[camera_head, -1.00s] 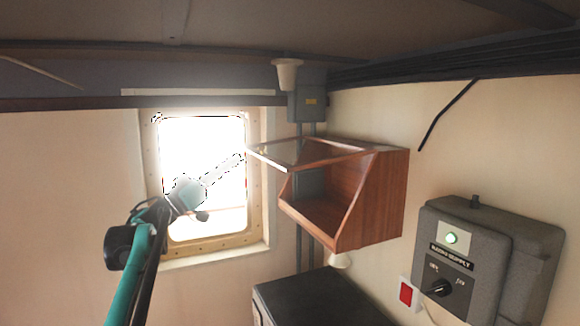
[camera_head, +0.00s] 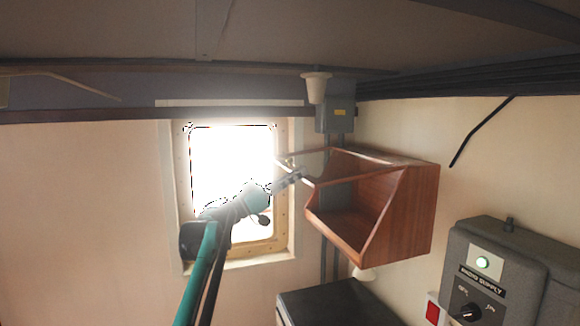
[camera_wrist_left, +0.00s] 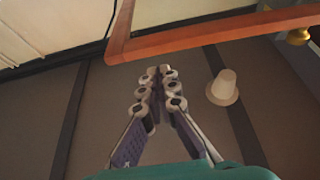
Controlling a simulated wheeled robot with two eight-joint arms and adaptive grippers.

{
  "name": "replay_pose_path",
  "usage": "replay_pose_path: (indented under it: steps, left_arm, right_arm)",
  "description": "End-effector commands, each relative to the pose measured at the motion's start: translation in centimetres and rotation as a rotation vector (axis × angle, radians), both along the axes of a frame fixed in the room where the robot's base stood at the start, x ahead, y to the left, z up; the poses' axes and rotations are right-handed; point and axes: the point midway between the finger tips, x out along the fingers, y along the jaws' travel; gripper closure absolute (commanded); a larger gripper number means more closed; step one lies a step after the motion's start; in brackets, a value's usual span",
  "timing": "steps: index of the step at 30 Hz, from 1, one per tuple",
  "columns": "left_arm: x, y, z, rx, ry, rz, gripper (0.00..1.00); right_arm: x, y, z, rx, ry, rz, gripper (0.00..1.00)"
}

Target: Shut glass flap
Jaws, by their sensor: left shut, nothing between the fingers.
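The wooden wall box (camera_head: 400,213) has an open, sloped front. Its glass flap (camera_head: 350,177), framed in wood, stands raised, sticking out from the top of the box. In the left wrist view, the flap's wooden frame (camera_wrist_left: 215,35) crosses the top, with a brass knob (camera_wrist_left: 298,36) at upper right. My left gripper (camera_head: 299,174) is shut and empty, overlapping the flap's outer left part in the head view. In the wrist view, its fingertips (camera_wrist_left: 160,73) lie just below the frame bar. I cannot tell whether they touch it. My right gripper is out of view.
A bright window (camera_head: 232,165) lies behind my left arm. A grey radio supply box (camera_head: 500,280) is on the right wall. A dark-topped cabinet (camera_head: 335,305) stands below the wooden box. A white ceiling fitting (camera_head: 316,88) hangs above, beside a grey junction box (camera_head: 335,119).

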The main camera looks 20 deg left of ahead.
Motion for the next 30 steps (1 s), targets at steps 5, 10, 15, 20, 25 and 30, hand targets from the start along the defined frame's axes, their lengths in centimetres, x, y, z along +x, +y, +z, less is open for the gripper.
replay_pose_path:
  steps: [5,10,15,20,25,30]
  left_arm:
    - [0.0,-0.1,-1.1,0.0,0.0,0.0,1.0]
    - [0.0,-0.1,-1.2,0.0,0.0,0.0,1.0]
    - [0.0,-0.1,-1.2,0.0,0.0,0.0,1.0]
    - [0.1,-0.2,-1.9,-0.011,-0.008,-0.001,1.0]
    - [0.3,-0.5,-3.9,-0.056,-0.037,-0.002,1.0]
    - [0.6,-1.0,-7.0,-0.132,-0.089,-0.003,1.0]
  right_arm:
    - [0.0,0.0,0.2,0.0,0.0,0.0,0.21]
    - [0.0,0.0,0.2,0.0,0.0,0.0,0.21]
    - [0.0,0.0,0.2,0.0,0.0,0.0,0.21]
    - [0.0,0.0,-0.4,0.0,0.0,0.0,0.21]
    - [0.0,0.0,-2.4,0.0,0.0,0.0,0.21]
    - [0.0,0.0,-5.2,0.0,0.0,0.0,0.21]
